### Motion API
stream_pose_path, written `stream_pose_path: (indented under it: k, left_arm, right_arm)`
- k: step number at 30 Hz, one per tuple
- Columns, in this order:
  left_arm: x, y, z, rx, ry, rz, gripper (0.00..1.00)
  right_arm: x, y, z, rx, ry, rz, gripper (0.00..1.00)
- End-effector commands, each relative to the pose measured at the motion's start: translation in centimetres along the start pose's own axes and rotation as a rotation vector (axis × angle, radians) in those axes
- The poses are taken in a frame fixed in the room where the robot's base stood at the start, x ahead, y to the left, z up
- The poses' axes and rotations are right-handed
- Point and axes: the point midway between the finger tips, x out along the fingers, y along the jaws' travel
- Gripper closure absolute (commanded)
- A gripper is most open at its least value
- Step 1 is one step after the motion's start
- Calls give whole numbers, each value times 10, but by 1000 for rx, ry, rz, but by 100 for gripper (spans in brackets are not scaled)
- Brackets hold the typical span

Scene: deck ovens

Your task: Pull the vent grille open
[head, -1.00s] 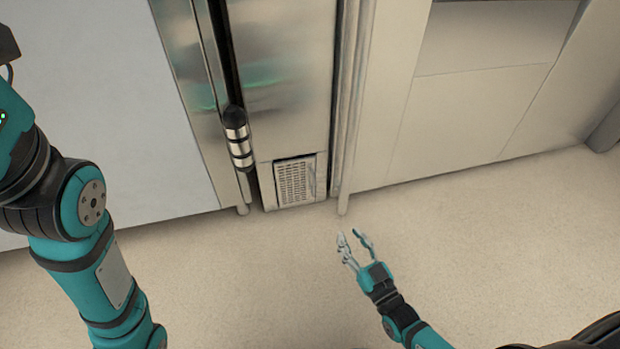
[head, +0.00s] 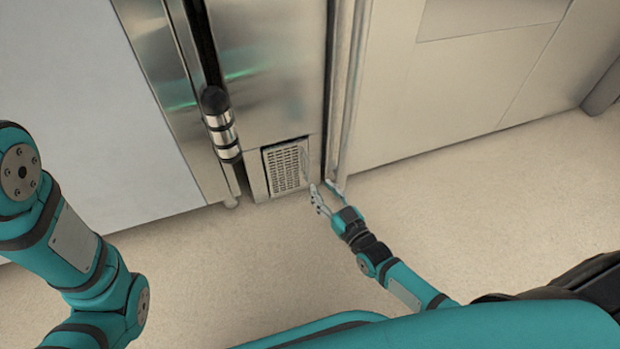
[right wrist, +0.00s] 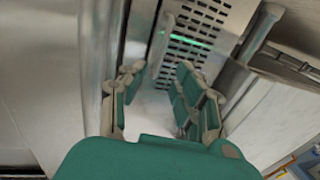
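The vent grille (head: 285,168) is a small slotted panel low on the steel front, just above the floor. It looks shut in the head view. In the right wrist view the slotted panel (right wrist: 205,35) fills the top middle, with a pale upright bar (right wrist: 163,45) along its left side. My right gripper (head: 325,189) is open, its fingers apart and pointing at the grille's lower right side. In the right wrist view its fingers (right wrist: 162,95) show nothing held between them. I cannot tell whether a fingertip touches the panel. My left gripper is out of view.
A dark-capped cylindrical handle (head: 221,125) stands out above and left of the grille. A narrow upright post (head: 345,90) runs to the right of it, beside a pale cabinet front (head: 450,90). The floor (head: 240,260) in front is clear.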

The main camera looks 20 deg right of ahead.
Motion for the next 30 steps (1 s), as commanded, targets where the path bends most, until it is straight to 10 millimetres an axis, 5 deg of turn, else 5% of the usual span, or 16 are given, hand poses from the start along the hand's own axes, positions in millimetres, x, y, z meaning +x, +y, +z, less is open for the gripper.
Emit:
stream_pose_path:
  k: [9,23,30]
  left_arm:
    - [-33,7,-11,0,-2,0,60]
    - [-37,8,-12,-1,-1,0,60]
    - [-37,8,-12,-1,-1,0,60]
  right_arm:
    - [57,0,3,2,2,1,69]
    - [71,0,0,1,-1,1,69]
    - [70,0,0,1,-1,0,99]
